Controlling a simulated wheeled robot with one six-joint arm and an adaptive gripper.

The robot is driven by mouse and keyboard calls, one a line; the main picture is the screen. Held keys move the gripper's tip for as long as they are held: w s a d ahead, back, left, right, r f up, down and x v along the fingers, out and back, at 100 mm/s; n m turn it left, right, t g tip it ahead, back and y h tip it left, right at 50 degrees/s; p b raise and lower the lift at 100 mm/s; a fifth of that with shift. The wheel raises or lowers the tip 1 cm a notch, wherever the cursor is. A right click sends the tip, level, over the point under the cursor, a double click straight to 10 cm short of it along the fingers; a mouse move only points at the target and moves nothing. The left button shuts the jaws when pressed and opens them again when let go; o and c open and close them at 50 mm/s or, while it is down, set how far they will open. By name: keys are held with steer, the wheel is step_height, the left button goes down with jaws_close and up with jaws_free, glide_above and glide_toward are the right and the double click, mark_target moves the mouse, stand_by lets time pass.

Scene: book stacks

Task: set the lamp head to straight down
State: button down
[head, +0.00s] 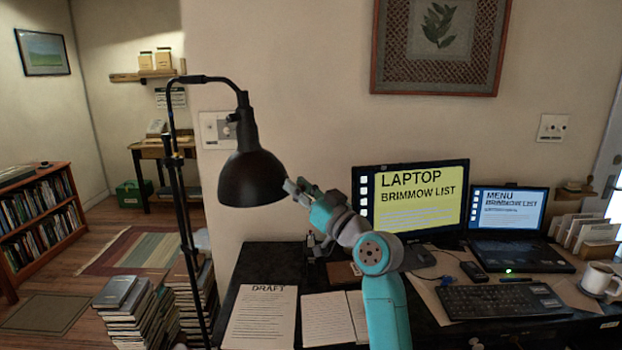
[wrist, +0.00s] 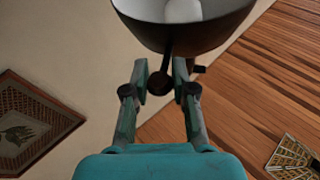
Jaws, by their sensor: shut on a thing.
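The black lamp head (head: 252,175) hangs from a curved arm on a tall black floor stand (head: 183,210), in the left half of the head view. Its dome opening faces roughly down; I cannot tell a small tilt. My gripper (head: 293,188) meets the lower right side of the shade. In the wrist view the shade (wrist: 185,35) fills the top, with a pale bulb (wrist: 183,10) inside. A short dark handle with a round knob (wrist: 160,84) sticks out from it. My gripper (wrist: 161,77) has its fingers on both sides of this handle, shut on it.
A black desk (head: 258,262) below my arm bears papers (head: 262,315), a monitor (head: 420,200), a laptop (head: 508,215), a keyboard (head: 500,301) and a mug (head: 597,280). Book stacks (head: 130,308) stand on the floor by the lamp stand. A wall is close behind the lamp.

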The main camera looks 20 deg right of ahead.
steer(key=shift+w+a+f, duration=0.5)
steer(key=shift+f, duration=0.05)
steer(key=c, duration=0.9)
jaws_free()
steer(key=shift+c, duration=0.2)
steer(key=v, duration=1.2)
